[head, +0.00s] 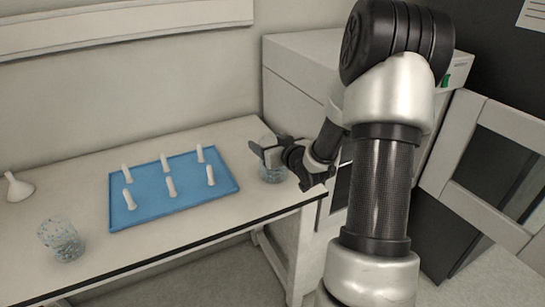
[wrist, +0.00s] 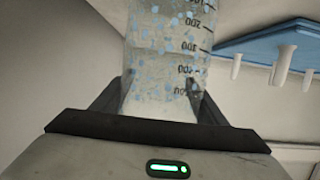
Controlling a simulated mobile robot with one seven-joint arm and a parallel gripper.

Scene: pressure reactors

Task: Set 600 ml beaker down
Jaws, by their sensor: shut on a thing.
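The clear glass beaker (head: 273,174) is at the right end of the bench, right of the blue tray. My gripper (head: 270,154) is shut on it from the right, with dark fingers on both sides of the glass. In the wrist view the beaker (wrist: 165,65) fills the space between the fingers (wrist: 163,100). It shows black graduation marks and pale blue specks, and that picture appears upside down. The beaker looks upright. Its base is at or very near the bench top; I cannot tell whether it touches.
The blue tray (head: 150,213) with several white pegs lies just left of the beaker; it also shows in the wrist view (wrist: 262,42). Another glass beaker (head: 62,240) and a white funnel (head: 18,188) stand further left. The bench's front edge (head: 200,238) is close. A grey cabinet (head: 300,70) stands right.

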